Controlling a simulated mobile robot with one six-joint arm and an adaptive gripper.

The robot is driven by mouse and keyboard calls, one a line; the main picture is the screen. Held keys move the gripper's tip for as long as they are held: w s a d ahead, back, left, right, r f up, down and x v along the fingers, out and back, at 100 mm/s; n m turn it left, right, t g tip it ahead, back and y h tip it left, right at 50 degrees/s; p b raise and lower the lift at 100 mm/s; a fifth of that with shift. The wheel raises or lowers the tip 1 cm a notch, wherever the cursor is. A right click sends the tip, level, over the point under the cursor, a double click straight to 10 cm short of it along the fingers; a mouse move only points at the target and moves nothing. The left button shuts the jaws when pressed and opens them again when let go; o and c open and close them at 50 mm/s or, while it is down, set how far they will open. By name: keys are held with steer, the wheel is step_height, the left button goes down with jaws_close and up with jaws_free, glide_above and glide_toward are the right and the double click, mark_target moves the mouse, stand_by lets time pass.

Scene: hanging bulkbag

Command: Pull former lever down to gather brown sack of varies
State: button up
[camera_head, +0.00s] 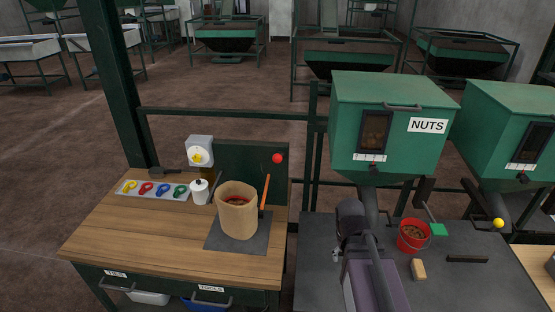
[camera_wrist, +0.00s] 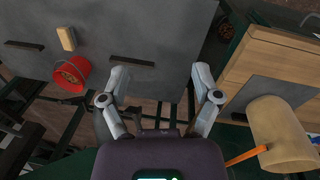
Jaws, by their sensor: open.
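The brown sack (camera_head: 237,218) stands upright and open on a dark mat (camera_head: 212,238) on the wooden bench, with reddish-brown contents inside. The former lever (camera_head: 265,190) is an orange bar that rises behind the sack's right side, with a red ball knob (camera_head: 277,158) on top. In the wrist view the sack (camera_wrist: 285,135) lies at the right, and the orange lever (camera_wrist: 246,157) reaches toward it from the left. My gripper (camera_wrist: 160,78) is open and empty, its two grey fingers spread. It is apart from the lever and sack, to their right in the head view.
A green NUTS hopper (camera_head: 390,110), red bucket (camera_head: 413,235) and tan block (camera_head: 419,270) are right. The bench front is clear.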

steer(key=w+a+r+n+t+h, duration=0.2)
steer(key=w+a+n+h, duration=0.15)
steer(key=w+n, duration=0.2)
steer(key=n+t+h+b, duration=0.1)
steer(key=n+t+h, duration=0.5)
steer(key=n+t, duration=1)
glide_toward(274, 160)
step_height(274, 160, up, 3)
steer(key=s+a+n+g, duration=0.1)
steer(key=a+n+g, duration=0.1)
steer(key=n+g, duration=0.2)
steer(key=shift+s+a+f+m, duration=0.1)
steer(key=shift+s+f+m, duration=0.1)
steer(key=shift+s+m, duration=0.05)
steer(key=x, duration=1.3)
steer(key=shift+w+r, duration=0.1)
steer(key=shift+w, duration=0.3)
